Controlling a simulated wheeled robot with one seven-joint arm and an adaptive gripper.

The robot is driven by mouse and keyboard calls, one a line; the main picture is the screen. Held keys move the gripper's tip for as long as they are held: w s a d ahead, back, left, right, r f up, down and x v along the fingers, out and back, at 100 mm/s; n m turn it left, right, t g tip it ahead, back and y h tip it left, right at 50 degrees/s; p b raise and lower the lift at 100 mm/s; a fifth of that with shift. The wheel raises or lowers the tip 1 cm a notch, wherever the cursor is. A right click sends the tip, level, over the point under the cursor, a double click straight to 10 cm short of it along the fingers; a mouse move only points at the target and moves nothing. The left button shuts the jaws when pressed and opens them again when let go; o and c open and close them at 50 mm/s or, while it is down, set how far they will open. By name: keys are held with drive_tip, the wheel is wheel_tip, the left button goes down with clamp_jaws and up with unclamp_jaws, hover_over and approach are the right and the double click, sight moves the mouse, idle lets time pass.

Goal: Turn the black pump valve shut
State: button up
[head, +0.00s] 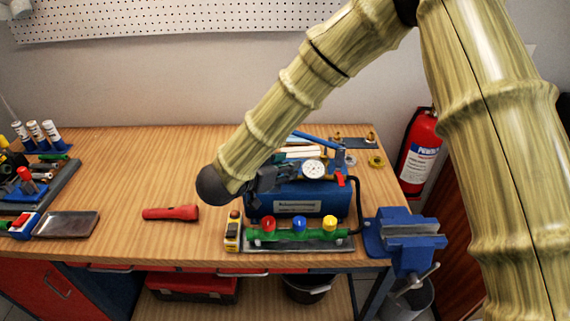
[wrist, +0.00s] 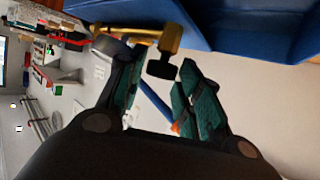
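The blue test pump (head: 297,203) with a white gauge (head: 313,169) and a small red lever stands near the front of the bench. My gripper (head: 268,178) is at the pump's upper left end. In the wrist view my gripper (wrist: 161,68) is open, one teal-padded finger on each side. The black pump valve handle (wrist: 160,69) sits on a brass stem (wrist: 171,38) between the fingertips. I see a gap to the right finger; contact on the left is unclear. In the head view I cannot make out the valve behind my gripper.
A green manifold (head: 297,235) with red, blue and yellow knobs is in front of the pump. A blue vise (head: 405,238) stands at the right edge. A red flashlight (head: 171,212) and a grey tray (head: 66,224) lie to the left. The bench behind the flashlight is clear.

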drive_tip(key=shift+w+d, duration=0.1)
drive_tip(key=c, duration=0.7)
